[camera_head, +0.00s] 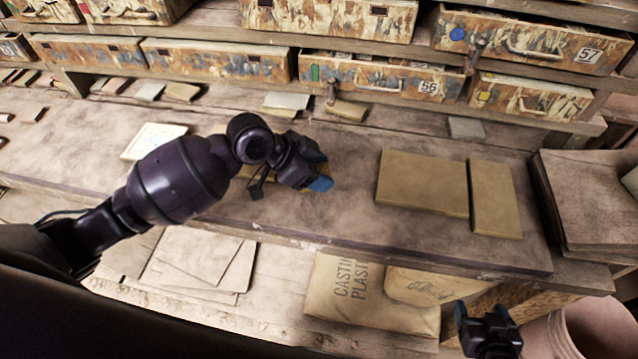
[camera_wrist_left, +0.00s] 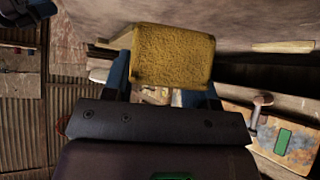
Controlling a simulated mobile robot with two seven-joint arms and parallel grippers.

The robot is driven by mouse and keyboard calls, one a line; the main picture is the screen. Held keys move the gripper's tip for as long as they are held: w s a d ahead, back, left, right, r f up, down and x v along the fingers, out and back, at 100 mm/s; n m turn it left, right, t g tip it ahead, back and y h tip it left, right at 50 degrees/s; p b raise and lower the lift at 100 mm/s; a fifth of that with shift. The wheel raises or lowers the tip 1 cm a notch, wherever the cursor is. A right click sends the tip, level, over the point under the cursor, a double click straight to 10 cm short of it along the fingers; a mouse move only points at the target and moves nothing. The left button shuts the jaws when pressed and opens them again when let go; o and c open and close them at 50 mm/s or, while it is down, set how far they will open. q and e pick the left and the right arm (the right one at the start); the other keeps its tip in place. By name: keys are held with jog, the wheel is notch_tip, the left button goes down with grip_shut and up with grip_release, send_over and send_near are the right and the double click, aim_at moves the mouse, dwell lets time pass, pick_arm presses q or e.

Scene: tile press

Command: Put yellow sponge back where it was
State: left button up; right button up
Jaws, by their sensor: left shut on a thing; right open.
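The yellow sponge (camera_wrist_left: 173,57) shows large in the left wrist view, between the blue fingertips of my left gripper. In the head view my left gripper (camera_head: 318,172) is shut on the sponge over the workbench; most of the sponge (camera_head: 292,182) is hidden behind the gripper. I cannot tell whether the sponge touches the bench. My right gripper (camera_head: 487,322) is at the bottom right of the head view, in front of the bench, open and away from the sponge.
The workbench (camera_head: 345,225) holds a large tan board (camera_head: 423,182) and a narrower one (camera_head: 494,198) on the right. A pale tile (camera_head: 153,141) lies left of my arm. Drawers (camera_head: 380,75) line the back. Plaster bags (camera_head: 345,291) and a bucket (camera_head: 598,325) are below.

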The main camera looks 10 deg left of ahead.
aim_at(319, 195)
pick_arm(q)
jog(key=shift+f, duration=2.3)
jog(key=shift+f, duration=0.15)
jog(key=o, duration=0.9)
jog(key=shift+r, duration=0.25)
jog(key=v, duration=1.2)
jog(key=shift+f, duration=0.2)
